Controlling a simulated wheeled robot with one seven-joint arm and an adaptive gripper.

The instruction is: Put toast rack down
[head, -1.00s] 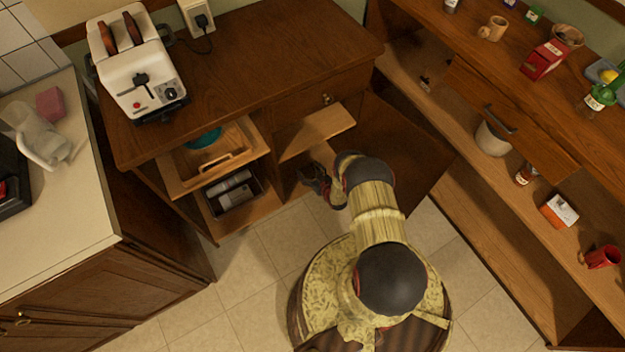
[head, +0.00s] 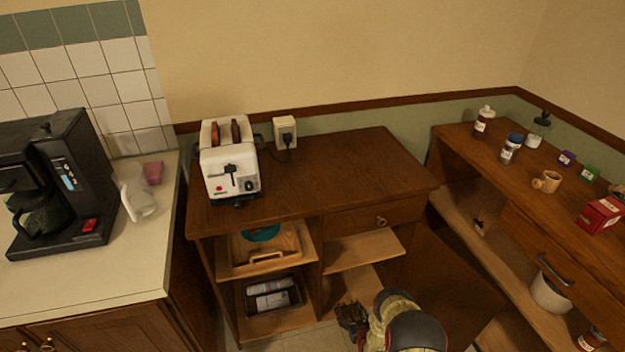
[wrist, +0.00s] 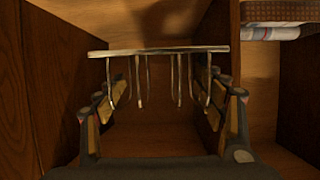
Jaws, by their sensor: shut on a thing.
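The toast rack (wrist: 160,51) shows in the wrist view as a pale metal bar with several thin wire loops extending down the picture from it. My gripper (wrist: 160,90) is shut on it, with a finger at each side of the loops. Dark wooden walls of a cabinet compartment stand left and right of the rack. In the head view my gripper (head: 350,316) is low at the front of the cabinet's lower right compartment, beside the open door. The rack cannot be made out there. I cannot tell whether the rack touches a surface.
The open cabinet door (head: 432,285) stands right of my arm. A pale shelf (head: 365,250) lies above my gripper. A basket with rolled towels (head: 272,295) fills the lower left compartment. A white toaster (head: 230,170) stands on the cabinet top (head: 330,180), whose right part is clear.

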